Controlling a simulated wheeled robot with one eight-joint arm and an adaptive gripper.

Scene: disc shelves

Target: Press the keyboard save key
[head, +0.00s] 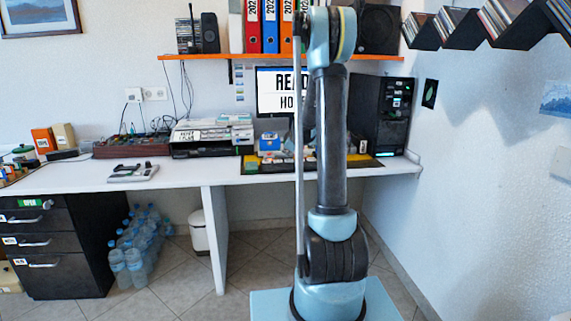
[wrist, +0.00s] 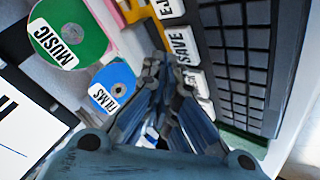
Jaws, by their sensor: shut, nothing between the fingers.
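In the wrist view the white key marked SAVE (wrist: 184,46) lies on its side in a row of large white keys beside a dark keyboard (wrist: 238,62). My gripper (wrist: 164,74) is shut and empty. Its fingertips appear just below and left of the SAVE key in the picture. I cannot tell whether they touch it. The fingers partly cover the key below it. In the head view my arm hides the gripper and much of the keyboard area on the desk.
A green MUSIC disc (wrist: 68,33) and a blue FILMS disc (wrist: 112,87) lie left of the fingers. The monitor (head: 273,92) stands at the back of the white desk (head: 195,176). A black tower (head: 382,112) stands right. An orange shelf (head: 275,56) runs above.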

